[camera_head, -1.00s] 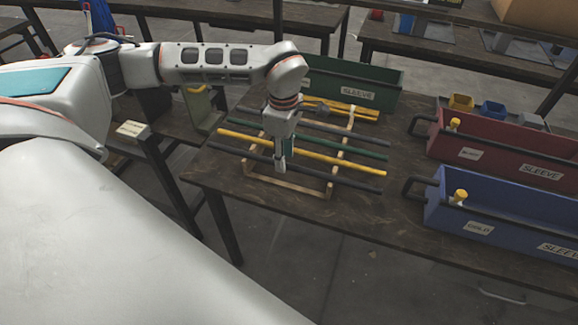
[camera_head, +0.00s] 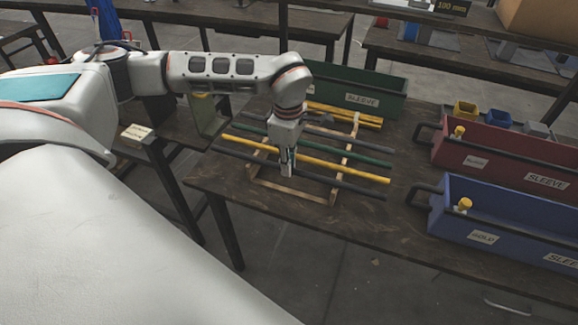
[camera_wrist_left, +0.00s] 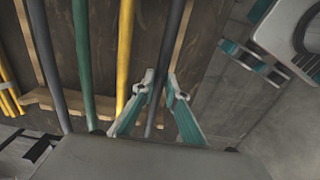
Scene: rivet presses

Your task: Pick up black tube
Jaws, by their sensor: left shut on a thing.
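The black tube (camera_head: 340,184) is the nearest of several tubes lying across a wooden rack (camera_head: 292,194) on the table. My left gripper (camera_head: 287,172) points down onto it near the middle of its length. In the left wrist view the gripper's two fingers (camera_wrist_left: 162,90) are closed around the black tube (camera_wrist_left: 171,45), one on each side. The tube looks still level with the rack; I cannot tell whether it is lifted. A yellow tube (camera_head: 355,175) lies beside it, with a green tube (camera_head: 362,155) and another dark tube (camera_head: 365,146) behind. My right gripper is not in view.
A green SLEEVE bin (camera_head: 340,87) stands behind the rack. A red bin (camera_head: 500,155) and a blue bin (camera_head: 500,222) stand on the right, with small yellow (camera_head: 465,110) and blue (camera_head: 498,118) boxes behind. Bare tabletop lies between the rack and these bins.

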